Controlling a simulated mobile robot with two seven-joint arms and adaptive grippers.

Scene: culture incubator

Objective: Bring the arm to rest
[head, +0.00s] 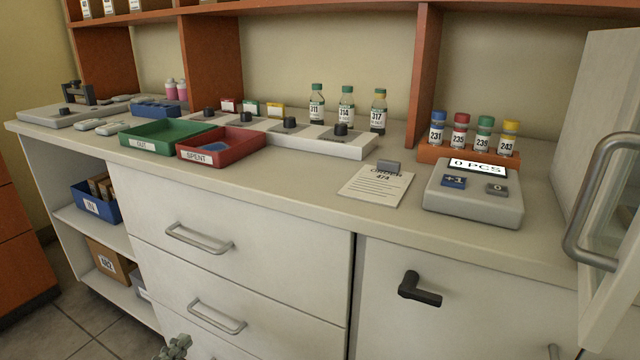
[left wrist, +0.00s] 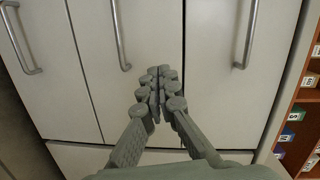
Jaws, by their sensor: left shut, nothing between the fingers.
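My left gripper (head: 174,348) shows only at the bottom edge of the head view, low in front of the white drawers (head: 262,237). In the left wrist view my left gripper (left wrist: 158,85) has its fingers together, with nothing between them. Behind the fingers are white cabinet fronts (left wrist: 150,25) with metal bar handles. Whether the fingers touch these fronts cannot be told. The rest of my left arm is out of the head view. My right gripper is not seen in either view.
The counter (head: 300,178) holds a green tray (head: 165,150), a red tray (head: 262,137), an order sheet (head: 375,190), a counter device (head: 470,205) and a rack of capped vials (head: 468,155). Drawer handles (head: 198,240) stick out. A door with a large handle (head: 590,215) stands at right.

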